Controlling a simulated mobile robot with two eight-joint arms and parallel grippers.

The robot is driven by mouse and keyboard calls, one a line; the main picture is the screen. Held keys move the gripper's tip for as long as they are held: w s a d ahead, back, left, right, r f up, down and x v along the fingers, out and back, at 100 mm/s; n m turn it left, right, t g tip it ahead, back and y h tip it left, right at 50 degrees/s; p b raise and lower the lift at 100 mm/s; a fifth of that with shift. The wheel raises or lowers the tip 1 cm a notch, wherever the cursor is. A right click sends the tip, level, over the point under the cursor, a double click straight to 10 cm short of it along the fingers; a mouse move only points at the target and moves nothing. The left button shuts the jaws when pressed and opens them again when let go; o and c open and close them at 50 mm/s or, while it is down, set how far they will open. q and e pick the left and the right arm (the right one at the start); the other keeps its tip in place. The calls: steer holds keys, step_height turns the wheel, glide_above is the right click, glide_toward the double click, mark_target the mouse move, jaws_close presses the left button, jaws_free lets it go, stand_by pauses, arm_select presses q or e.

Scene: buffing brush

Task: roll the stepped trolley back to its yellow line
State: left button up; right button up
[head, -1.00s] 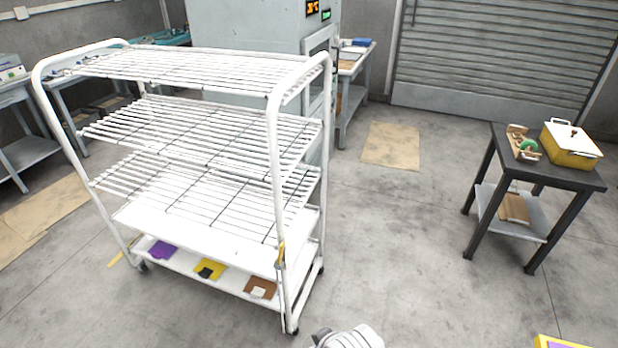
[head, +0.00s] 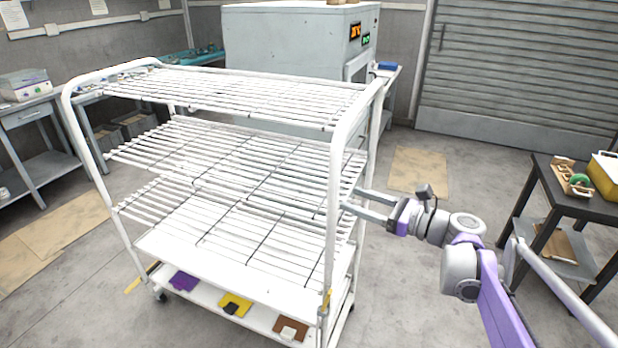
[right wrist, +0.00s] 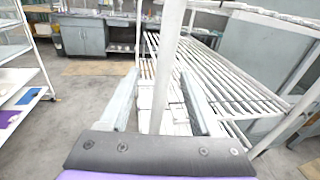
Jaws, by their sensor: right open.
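The stepped white trolley (head: 333,235) stands upright on the floor, with wire shelves that reach further forward lower down. It also shows in the right wrist view (right wrist: 172,60). A yellow strip (head: 141,278) lies on the floor by its left lower end; the trolley may hide part of it. My right gripper (head: 350,199) is open at the trolley's right-hand upright. In the right wrist view the upright runs between its two spread fingers (right wrist: 160,98); I cannot see contact. My left gripper is out of view.
Purple, yellow and brown pieces (head: 235,304) lie on the trolley's bottom shelf. A dark side table (head: 567,200) stands right of my right arm. A grey cabinet (head: 290,40) stands behind the trolley.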

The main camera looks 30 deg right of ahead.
steer(key=p+x, duration=0.1)
steer(key=x, duration=0.9)
steer(key=shift+w+d+r+m+t, duration=0.3)
steer(key=shift+d+r, duration=0.1)
steer(key=shift+r, duration=0.25)
steer(key=shift+s, duration=0.1)
jaws_close()
stand_by(0.6)
